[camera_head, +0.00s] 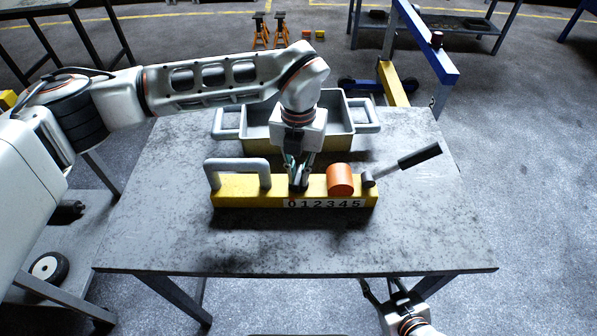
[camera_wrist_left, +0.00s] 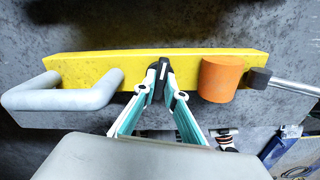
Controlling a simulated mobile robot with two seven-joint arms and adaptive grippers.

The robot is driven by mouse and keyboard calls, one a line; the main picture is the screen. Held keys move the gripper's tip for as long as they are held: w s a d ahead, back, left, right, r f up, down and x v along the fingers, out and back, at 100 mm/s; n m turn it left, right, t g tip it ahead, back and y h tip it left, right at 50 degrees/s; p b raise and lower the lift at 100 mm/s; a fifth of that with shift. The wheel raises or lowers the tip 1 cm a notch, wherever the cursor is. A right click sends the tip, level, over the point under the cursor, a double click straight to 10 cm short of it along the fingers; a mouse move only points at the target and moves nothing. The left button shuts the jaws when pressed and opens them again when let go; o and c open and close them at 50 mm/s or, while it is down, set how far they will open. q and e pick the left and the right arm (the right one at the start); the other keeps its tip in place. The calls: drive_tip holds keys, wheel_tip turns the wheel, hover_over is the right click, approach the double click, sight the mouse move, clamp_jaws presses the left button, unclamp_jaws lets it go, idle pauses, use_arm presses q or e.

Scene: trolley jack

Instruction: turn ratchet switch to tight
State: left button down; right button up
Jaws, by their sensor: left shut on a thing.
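The yellow jack body (camera_head: 235,190) lies across the table, with a grey loop handle (camera_head: 238,166) on its left, an orange cylinder (camera_head: 340,179) and a black-gripped lever (camera_head: 413,158) on its right. A number strip (camera_head: 325,203) runs along its front. My left gripper (camera_head: 298,185) points down onto the top of the jack, between loop handle and cylinder. In the left wrist view its fingertips (camera_wrist_left: 160,72) are closed together on a small dark part, which I take for the ratchet switch; the fingers mostly hide it. My right gripper (camera_head: 384,290) is open and empty below the table's front edge.
A grey tray with side handles (camera_head: 229,118) stands behind the jack. The grey table (camera_head: 160,240) is bare in front and at the sides. A blue and yellow hoist (camera_head: 425,45) and orange stands (camera_head: 280,30) are on the floor behind.

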sight(299, 176)
use_arm(q)
drive_tip(key=m, duration=1.1)
drive_tip(key=shift+r+m+b, duration=0.1)
drive_tip(key=shift+m+b, duration=0.25)
drive_tip(key=shift+m, duration=1.85)
drive_tip(key=c, duration=2.1)
unclamp_jaws()
wheel_tip(299, 176, up, 12)
drive_tip(key=shift+f, duration=0.1)
